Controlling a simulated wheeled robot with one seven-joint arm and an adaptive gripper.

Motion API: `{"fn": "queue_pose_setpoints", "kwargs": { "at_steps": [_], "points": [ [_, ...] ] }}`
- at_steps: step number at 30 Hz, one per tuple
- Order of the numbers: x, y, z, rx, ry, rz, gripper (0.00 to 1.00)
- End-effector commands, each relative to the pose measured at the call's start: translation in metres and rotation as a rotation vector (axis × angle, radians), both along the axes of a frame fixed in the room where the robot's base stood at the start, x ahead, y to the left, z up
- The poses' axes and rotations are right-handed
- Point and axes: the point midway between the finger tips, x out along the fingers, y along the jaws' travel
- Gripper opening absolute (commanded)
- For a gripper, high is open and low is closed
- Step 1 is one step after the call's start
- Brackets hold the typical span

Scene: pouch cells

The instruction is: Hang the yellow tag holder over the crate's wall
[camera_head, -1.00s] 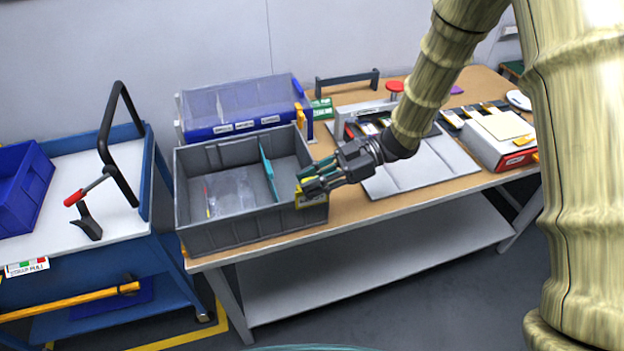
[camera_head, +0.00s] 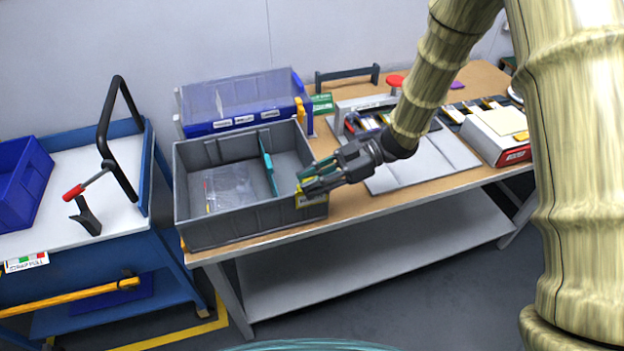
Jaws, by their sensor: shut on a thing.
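The grey crate (camera_head: 215,237) stands at the left end of the wooden workbench, with a teal divider (camera_head: 269,165) inside. The yellow tag holder (camera_head: 311,197) is at the crate's right wall, near its front right corner. My gripper (camera_head: 309,182) reaches in from the right and is shut on the tag holder. The fingers hide part of the holder, so I cannot tell whether it sits over the wall or just beside it.
A clear plastic bag (camera_head: 228,188) lies in the crate's left part. A blue bin with a clear front (camera_head: 240,105) stands behind the crate. A grey board (camera_head: 425,165) and a white-and-red box (camera_head: 497,135) lie to the right. A blue cart (camera_head: 110,250) stands at left.

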Motion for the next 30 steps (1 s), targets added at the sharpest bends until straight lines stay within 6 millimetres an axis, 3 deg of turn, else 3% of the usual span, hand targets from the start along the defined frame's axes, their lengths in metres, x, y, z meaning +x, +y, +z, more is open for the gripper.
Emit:
{"fn": "queue_pose_setpoints", "kwargs": {
  "at_steps": [10,11,15,25,30],
  "points": [
    [0.000,0.000,-0.007,0.000,0.000,0.000,0.05],
    [0.000,0.000,-0.007,0.000,0.000,0.000,0.25],
    [0.000,0.000,-0.006,0.000,0.000,0.000,0.47],
    [0.001,-0.001,-0.006,0.000,0.000,0.000,0.47],
    [0.005,-0.015,-0.001,0.001,-0.002,0.000,0.47]
  ]
}}
